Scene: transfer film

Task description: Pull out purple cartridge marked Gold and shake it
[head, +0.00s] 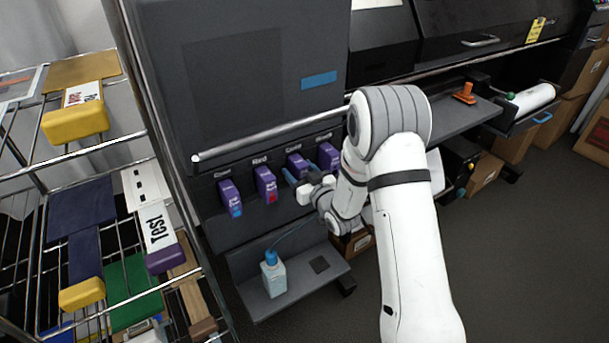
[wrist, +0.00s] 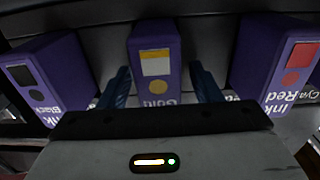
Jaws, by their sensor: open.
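The purple Gold cartridge (wrist: 142,80) is in the middle of the wrist view, with a white and yellow label patch and a gold dot. In the head view it is the third purple cartridge (head: 296,161) from the left, partly hidden by my gripper (head: 298,180). My gripper is open, its two blue fingers (wrist: 160,75) one on each side of the Gold cartridge's near end. Gaps show between the fingers and the cartridge. The cartridge sits in its slot.
The Black cartridge (wrist: 62,75) and the Red cartridge (wrist: 262,60) flank it closely. A cyan-marked cartridge (head: 230,198) is at the row's left. A metal bar (head: 260,138) runs above. A bottle (head: 274,277) stands on the shelf (head: 318,286) below. A wire rack (head: 150,300) is left.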

